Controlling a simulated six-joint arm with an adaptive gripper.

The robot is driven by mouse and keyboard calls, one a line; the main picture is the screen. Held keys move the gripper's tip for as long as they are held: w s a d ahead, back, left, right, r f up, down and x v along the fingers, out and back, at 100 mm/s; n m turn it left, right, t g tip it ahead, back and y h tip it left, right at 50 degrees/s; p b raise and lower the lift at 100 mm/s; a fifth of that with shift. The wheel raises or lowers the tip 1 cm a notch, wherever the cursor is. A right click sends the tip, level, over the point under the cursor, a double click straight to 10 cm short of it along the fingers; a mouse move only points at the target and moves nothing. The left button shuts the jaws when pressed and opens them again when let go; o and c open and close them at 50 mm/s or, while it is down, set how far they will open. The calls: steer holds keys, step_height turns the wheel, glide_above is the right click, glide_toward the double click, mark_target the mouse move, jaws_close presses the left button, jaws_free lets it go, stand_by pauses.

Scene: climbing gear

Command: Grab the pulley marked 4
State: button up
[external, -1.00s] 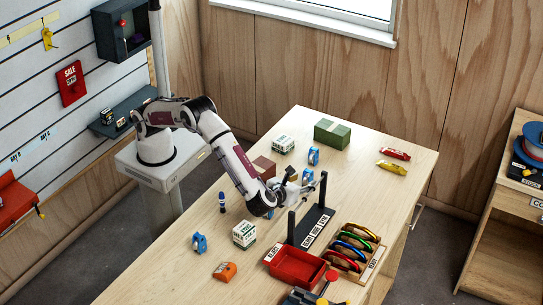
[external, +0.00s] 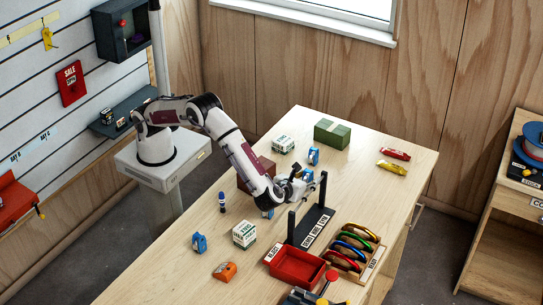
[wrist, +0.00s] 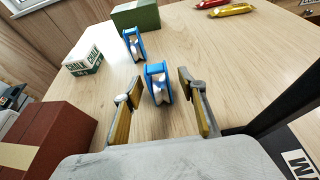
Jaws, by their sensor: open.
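A blue pulley (wrist: 158,83) with a pale wheel stands upright on the table, straight ahead between my fingertips in the wrist view. A second similar blue pulley (wrist: 134,45) stands farther back and to the left. In the external view these are the near pulley (external: 308,175), partly covered by my gripper, and the far pulley (external: 314,156). Another blue pulley (external: 199,242) stands at the lower left of the table. I cannot read a number on any of them. My gripper (wrist: 161,82) is open, low over the table, with its fingers on either side of the near pulley.
A dark rack (external: 318,222) with upright posts is close to the right of my gripper. A brown box (wrist: 53,135) is close on the left. A chalk box (wrist: 84,59) and green box (wrist: 136,14) stand behind. A red tray (external: 297,266) is at the front.

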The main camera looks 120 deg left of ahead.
steer(key=shift+a+f, duration=0.3)
steer(key=shift+a, duration=0.35)
jaws_close()
